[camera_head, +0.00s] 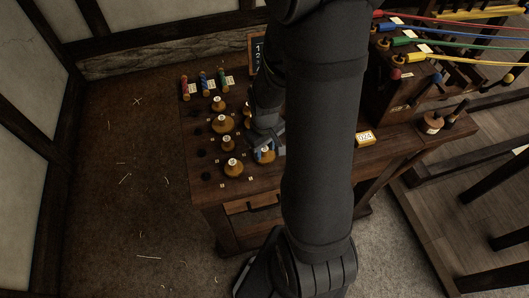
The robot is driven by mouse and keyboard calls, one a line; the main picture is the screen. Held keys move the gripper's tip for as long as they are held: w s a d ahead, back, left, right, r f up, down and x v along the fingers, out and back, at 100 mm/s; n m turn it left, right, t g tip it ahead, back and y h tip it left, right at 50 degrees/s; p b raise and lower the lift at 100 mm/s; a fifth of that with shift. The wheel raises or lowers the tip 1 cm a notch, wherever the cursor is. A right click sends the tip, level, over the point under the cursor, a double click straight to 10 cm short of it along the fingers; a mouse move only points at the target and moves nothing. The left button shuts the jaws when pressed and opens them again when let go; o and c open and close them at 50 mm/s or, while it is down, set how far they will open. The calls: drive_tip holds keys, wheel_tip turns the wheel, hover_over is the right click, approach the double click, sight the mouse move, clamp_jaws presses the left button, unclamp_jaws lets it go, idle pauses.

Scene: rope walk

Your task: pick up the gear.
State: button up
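Several round, brass-coloured pieces with knobs stand on the dark wooden bench; I cannot tell from this view which of them is the gear. One piece (222,124) is towards the back, and one (234,168) is near the front edge. My gripper (265,154) points down at the bench top, right of these pieces, with blue at its tips. A brass-coloured piece (269,156) shows at the fingertips, partly hidden by them. I cannot tell whether the fingers are closed on it or only beside it.
Red, blue and green spools (204,83) stand at the bench's back left. A small dark sign (257,52) is behind my arm. A yellow labelled block (365,138) lies to the right. A rack with coloured ropes (420,45) stands at the right. My arm hides the bench's middle.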

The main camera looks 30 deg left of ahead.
drive_tip(key=c, duration=0.7)
drive_tip(key=shift+o, duration=0.2)
drive_tip(key=shift+r, duration=0.8)
drive_tip(key=r, duration=0.1)
drive_tip(key=d+r, duration=0.1)
drive_tip(key=r, duration=0.1)
drive_tip(key=shift+w, duration=0.15)
drive_tip(key=w+d+r, duration=0.2)
drive_tip(key=d+r, duration=0.8)
drive_tip(key=shift+d+r, duration=0.2)
